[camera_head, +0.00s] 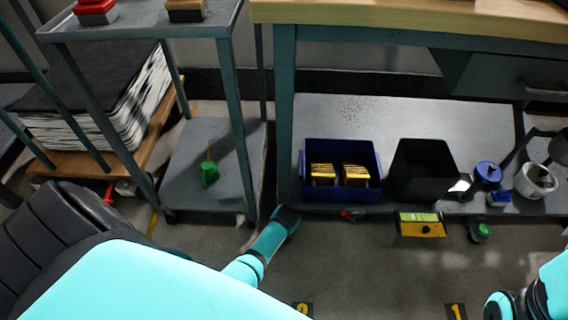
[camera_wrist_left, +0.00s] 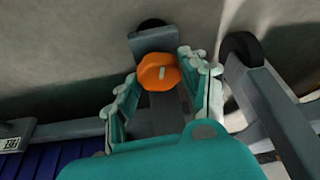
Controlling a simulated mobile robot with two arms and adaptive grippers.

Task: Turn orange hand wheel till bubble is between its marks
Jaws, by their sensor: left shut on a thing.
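The orange hand wheel (camera_wrist_left: 158,72) shows in the left wrist view, with a pale mark on its face, against a grey metal bar (camera_wrist_left: 155,40). My left gripper (camera_wrist_left: 161,88) is shut on it, one finger on each side. In the head view my left arm reaches down to the floor by the bench leg; its fingers and the wheel are hidden there. A yellow block with a bright green strip (camera_head: 421,223), perhaps the level, is at the lower shelf's front edge. No bubble or marks can be made out. My right gripper is out of view; part of that arm shows lower right.
A blue bin (camera_head: 341,193) with yellow-topped items and a black bin (camera_head: 422,172) stand on the bench's lower shelf (camera_head: 350,112). Blue and white containers are at right. A grey trolley (camera_head: 228,85) stands at left, holding a green object (camera_head: 209,174). Floor in front is mostly clear.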

